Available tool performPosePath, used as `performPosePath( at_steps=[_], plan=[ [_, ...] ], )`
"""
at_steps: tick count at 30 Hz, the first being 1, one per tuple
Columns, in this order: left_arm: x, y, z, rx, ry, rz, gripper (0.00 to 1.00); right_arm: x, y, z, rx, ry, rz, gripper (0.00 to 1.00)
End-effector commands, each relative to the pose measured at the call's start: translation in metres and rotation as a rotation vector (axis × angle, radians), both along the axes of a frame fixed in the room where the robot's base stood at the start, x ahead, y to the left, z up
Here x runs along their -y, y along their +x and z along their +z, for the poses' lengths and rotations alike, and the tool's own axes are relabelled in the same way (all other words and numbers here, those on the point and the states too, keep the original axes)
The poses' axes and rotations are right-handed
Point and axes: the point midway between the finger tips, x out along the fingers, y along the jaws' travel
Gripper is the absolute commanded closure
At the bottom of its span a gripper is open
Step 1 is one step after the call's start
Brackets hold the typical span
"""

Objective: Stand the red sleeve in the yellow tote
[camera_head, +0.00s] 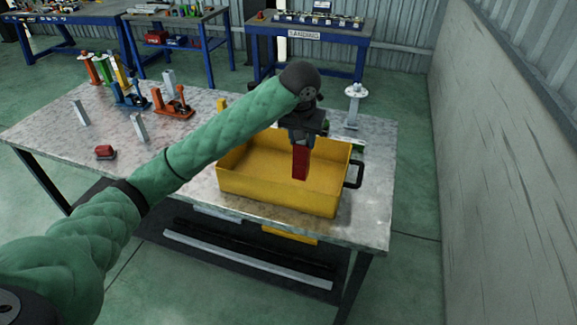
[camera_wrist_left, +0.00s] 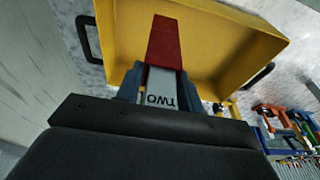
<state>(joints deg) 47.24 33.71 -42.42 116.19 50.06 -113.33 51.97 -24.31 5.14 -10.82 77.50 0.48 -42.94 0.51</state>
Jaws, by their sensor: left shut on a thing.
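The red sleeve (camera_head: 300,163) hangs upright from my left gripper (camera_head: 301,136), over the inside of the yellow tote (camera_head: 275,197). In the left wrist view the red sleeve (camera_wrist_left: 163,42) points away from the fingers of my left gripper (camera_wrist_left: 158,85), with a grey part marked "TWO" between them. The yellow tote (camera_wrist_left: 118,38) lies beyond it. I cannot tell whether the sleeve's lower end touches the tote floor. The tote looks otherwise empty. My right gripper is not in view.
The metal table (camera_head: 372,205) carries the tote near its right end. A red block (camera_head: 105,152), an orange clamp (camera_head: 172,107), a blue clamp (camera_head: 130,97) and grey upright pieces stand to the left. A grey stand (camera_head: 353,105) is behind the tote. A wall (camera_head: 500,150) rises at the right.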

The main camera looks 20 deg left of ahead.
Motion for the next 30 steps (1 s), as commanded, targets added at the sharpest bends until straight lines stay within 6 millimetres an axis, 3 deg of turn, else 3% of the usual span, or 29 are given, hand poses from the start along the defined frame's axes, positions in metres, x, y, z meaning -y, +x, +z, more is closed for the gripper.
performPosePath(
  at_steps=[11, 18, 26, 30],
  plan=[
    [-0.04, 0.047, -0.033, -0.002, 0.001, 0.003, 1.0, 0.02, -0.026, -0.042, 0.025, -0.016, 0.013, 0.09],
    [-0.064, 0.078, -0.057, -0.001, 0.001, 0.003, 1.0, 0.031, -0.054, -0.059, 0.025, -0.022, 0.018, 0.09],
    [-0.072, 0.088, -0.07, -0.001, 0.001, 0.001, 1.0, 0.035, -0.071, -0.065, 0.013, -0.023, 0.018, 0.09],
    [-0.073, 0.088, -0.081, -0.002, 0.001, 0.001, 1.0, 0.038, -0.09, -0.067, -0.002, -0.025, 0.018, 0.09]
  ],
)
